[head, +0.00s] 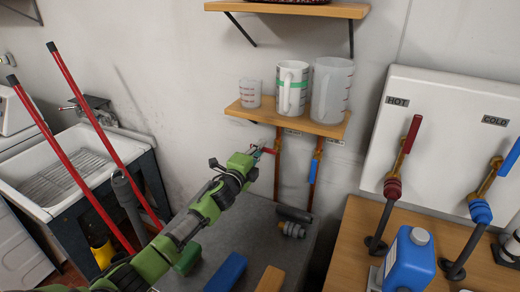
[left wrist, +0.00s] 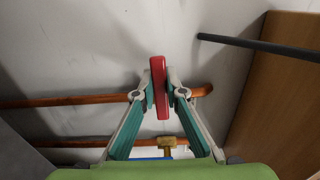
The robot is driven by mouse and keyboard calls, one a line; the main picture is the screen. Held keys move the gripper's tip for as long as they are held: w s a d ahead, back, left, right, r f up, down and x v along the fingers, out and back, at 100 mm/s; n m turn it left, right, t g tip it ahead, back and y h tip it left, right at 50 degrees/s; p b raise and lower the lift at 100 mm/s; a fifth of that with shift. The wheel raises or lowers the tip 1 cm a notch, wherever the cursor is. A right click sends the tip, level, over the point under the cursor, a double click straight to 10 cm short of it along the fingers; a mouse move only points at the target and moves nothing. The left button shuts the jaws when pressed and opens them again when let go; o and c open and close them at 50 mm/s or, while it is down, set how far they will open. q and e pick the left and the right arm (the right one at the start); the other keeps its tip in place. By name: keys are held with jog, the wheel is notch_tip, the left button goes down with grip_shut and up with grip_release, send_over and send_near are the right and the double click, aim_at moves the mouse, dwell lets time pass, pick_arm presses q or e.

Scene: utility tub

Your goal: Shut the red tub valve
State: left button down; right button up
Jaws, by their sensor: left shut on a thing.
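The red tub valve handle (head: 269,150) is on the left copper pipe (head: 277,175) below the small wooden shelf. My left gripper (head: 258,153) is shut on this handle. In the left wrist view the red handle (left wrist: 159,88) stands between the two fingertips and lies across the copper pipe (left wrist: 60,101), not along it. The fingers and handle hide the valve body. My right gripper is not in view.
A blue-handled valve (head: 314,169) sits on the neighbouring pipe. The small shelf (head: 265,113) above holds several cups. A grey-topped surface (head: 245,213) below carries blocks and a dark fitting. HOT (head: 412,133) and COLD (head: 511,157) levers stand at right.

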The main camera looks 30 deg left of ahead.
pick_arm(q)
jog(key=c, duration=2)
grip_release()
jog(key=shift+c, duration=0.2)
jog(key=s, duration=1.2)
jog(key=shift+d, duration=0.35)
